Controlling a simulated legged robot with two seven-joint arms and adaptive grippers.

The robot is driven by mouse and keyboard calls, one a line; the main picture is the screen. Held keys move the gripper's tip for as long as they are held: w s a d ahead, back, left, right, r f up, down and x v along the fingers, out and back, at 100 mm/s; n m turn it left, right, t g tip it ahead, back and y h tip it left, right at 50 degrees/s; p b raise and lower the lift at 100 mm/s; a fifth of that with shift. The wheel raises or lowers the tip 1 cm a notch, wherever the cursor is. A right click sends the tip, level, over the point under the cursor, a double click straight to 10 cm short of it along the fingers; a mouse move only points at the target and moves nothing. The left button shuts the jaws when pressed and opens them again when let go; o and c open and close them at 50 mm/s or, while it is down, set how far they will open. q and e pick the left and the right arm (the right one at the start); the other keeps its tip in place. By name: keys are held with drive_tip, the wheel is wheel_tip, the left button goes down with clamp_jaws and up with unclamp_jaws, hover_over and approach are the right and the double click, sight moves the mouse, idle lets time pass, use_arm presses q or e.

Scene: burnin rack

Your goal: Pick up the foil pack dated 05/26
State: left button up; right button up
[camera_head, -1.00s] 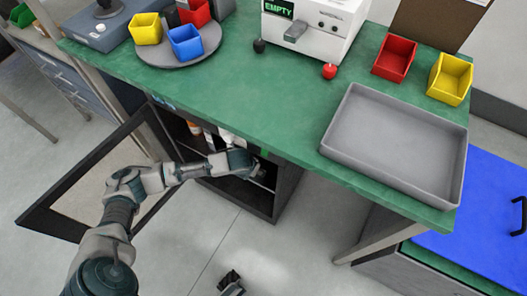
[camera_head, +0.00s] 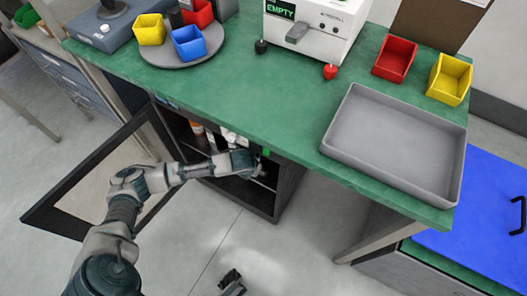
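My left arm comes in from the lower left and reaches into the open cabinet (camera_head: 287,188) under the green bench. My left gripper (camera_head: 262,166) is at the cabinet's upper shelf, partly in shadow, and its fingers are too small and hidden to read. White items (camera_head: 232,136) and an orange-and-white container (camera_head: 198,129) stand inside, behind my arm. I cannot make out a foil pack or any date. My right gripper (camera_head: 231,281) shows only in part at the bottom edge, over the floor; its finger state is unclear.
The cabinet door (camera_head: 60,192) stands open to the left. Above, the green bench (camera_head: 265,95) holds a grey tray (camera_head: 352,150), red (camera_head: 395,58) and yellow (camera_head: 450,80) bins, a white machine (camera_head: 335,30) and a round turntable (camera_head: 165,60) with small bins.

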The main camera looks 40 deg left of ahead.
use_arm(q)
clamp_jaws()
